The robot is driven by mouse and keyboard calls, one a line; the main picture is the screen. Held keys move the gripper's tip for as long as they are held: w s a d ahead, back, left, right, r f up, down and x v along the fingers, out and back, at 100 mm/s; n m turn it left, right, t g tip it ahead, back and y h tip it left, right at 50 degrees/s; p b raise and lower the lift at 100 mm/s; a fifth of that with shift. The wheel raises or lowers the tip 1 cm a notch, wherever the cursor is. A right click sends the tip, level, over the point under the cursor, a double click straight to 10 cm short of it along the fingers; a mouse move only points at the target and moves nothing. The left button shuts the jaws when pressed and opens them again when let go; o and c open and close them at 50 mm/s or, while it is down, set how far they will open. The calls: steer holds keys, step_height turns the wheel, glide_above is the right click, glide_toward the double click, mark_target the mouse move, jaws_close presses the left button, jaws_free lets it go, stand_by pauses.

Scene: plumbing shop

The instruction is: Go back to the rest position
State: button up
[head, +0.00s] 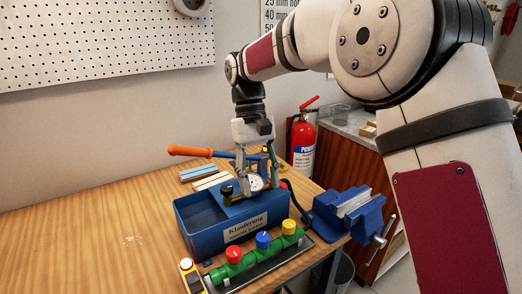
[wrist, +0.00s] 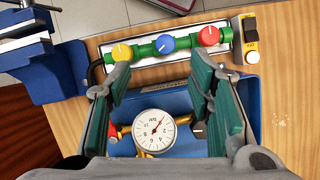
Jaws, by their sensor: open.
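My gripper (head: 256,181) is pointing down over the rear right part of a blue labelled box (head: 202,226). Its two green-padded fingers are open and wide apart in the wrist view (wrist: 160,90). A round white pressure gauge (wrist: 154,131) with brass and red fittings lies between and below the fingers, over the blue box. The gauge also shows in the head view (head: 256,184), partly hidden by the fingers. Gaps show between the gauge dial and both finger pads. I cannot tell whether the fingers touch its fittings.
A green pipe manifold (head: 247,262) with red, blue and yellow knobs stands in front of the box. A blue vise (head: 347,214) is at the right. An orange-handled tool (head: 191,151) is behind the box. A fire extinguisher (head: 301,143) stands beyond.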

steer(key=s+d+r+m+t+y, duration=0.1)
steer(key=s+d+r+t, duration=0.1)
steer(key=s+d+r, duration=0.4)
steer(key=s+d+r+m+t, duration=0.1)
steer(key=s+d+r+t, duration=0.15)
steer(key=s+d, duration=0.45)
steer(key=s+d+f+m+t, duration=0.1)
steer(key=s+d+f, duration=0.1)
steer(key=s+d, duration=0.2)
steer(key=s+d+f+m+t, duration=0.1)
steer(key=s+d, duration=0.3)
steer(key=s, duration=0.5)
steer(key=shift+s+f+t+y+p, duration=0.4)
steer(key=shift+f+t, duration=0.1)
steer(key=shift+t, duration=0.25)
steer(key=shift+w+d, duration=0.1)
